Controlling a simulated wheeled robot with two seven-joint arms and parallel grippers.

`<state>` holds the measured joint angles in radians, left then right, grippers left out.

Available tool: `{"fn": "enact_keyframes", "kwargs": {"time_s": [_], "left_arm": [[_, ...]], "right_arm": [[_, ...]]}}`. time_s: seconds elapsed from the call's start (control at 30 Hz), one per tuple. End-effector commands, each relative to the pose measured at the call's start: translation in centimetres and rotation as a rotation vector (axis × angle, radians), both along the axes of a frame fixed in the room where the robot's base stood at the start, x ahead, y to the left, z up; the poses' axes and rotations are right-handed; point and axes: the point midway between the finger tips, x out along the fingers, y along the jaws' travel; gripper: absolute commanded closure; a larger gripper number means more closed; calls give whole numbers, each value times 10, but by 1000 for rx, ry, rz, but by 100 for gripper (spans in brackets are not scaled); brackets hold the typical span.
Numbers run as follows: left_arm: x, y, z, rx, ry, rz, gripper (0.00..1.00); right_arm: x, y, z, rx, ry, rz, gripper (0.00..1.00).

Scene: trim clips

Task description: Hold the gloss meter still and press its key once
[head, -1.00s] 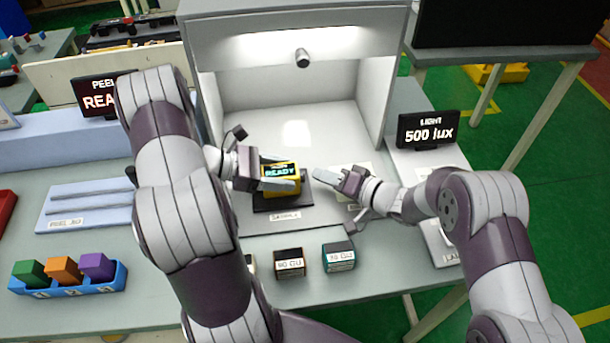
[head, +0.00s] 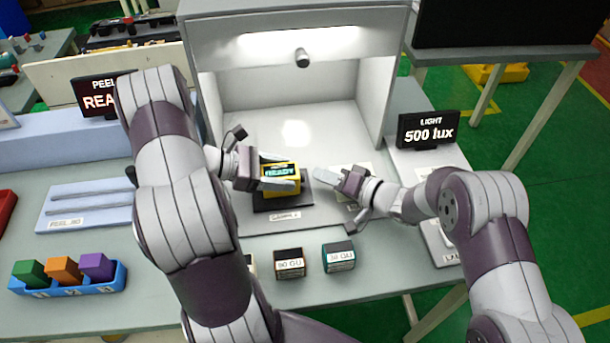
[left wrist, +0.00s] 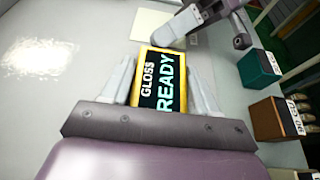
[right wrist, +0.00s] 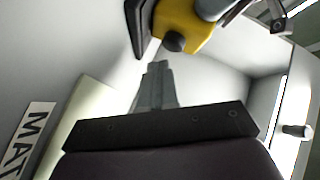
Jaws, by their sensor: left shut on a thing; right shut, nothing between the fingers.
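The gloss meter (head: 284,187) is a yellow block with a dark screen that reads GLOSS READY in the left wrist view (left wrist: 160,85). It stands on a dark sample plate (head: 268,204) in the light booth. My left gripper (head: 279,180) is shut on it, one finger along each side. My right gripper (head: 322,174) is shut and empty, to the right of the meter. In the right wrist view a dark round key (right wrist: 174,42) shows on the yellow body, just beyond the shut fingertips (right wrist: 156,68). A small gap seems to separate them.
The light booth (head: 390,90) has walls at the back and sides. Two small gloss blocks, one dark brown (head: 289,263) and one teal (head: 339,257), stand in front. A LIGHT 500 lux display (head: 428,130) stands right. A blue rack (head: 70,285) with coloured blocks is at left.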

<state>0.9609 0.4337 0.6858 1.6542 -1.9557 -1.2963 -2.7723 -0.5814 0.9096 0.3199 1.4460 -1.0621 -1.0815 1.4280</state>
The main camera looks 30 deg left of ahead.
Motion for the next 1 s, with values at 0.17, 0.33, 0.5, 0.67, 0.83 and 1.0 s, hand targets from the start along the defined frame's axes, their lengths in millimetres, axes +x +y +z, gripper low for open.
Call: {"fn": "enact_keyframes", "kwargs": {"time_s": [0.17,0.33,0.5,0.67,0.83,1.0], "left_arm": [[0,0,0,0,0,0,79],[0,0,0,0,0,0,79],[0,0,0,0,0,0,79],[0,0,0,0,0,0,79],[0,0,0,0,0,0,79],[0,0,0,0,0,0,79]], "right_arm": [[-1,1,0,0,0,0,100],[-5,6,1,1,0,1,100],[-6,6,1,0,0,0,100],[-6,6,1,0,0,0,100],[-7,8,0,0,0,0,100],[-8,9,0,0,0,0,100]]}}
